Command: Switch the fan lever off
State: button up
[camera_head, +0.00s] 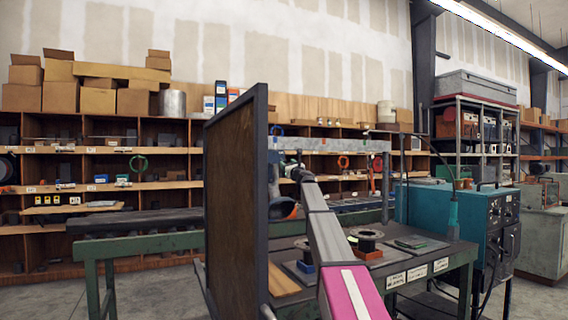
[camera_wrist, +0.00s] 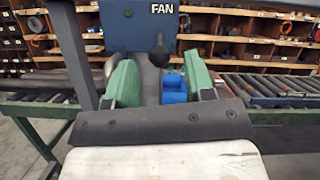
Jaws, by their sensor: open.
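The fan panel (camera_wrist: 138,35) is a blue-grey plate labelled FAN at the top of the wrist view. A blue block-like part (camera_wrist: 174,89) shows low between the fingers. In the head view my gripper (camera_head: 291,168) is small and partly hidden; the lever is not clear there.
A tall brown board (camera_head: 235,190) with a dark frame stands close, left of my arm. Right of my arm is a workbench (camera_head: 450,262) with spools and a teal machine (camera_head: 490,232). Roller conveyor (camera_head: 135,222) and shelves (camera_head: 100,170) lie behind.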

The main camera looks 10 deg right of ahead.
aim_at(286, 162)
jog(key=x, duration=0.4)
jog(key=shift+w+r, duration=0.1)
jog(key=shift+w, duration=0.05)
grip_shut()
jog(key=shift+w+a+f+t+y, duration=0.1)
jog(key=shift+f+t+y, duration=0.2)
jog(key=shift+t, duration=0.6)
grip_release()
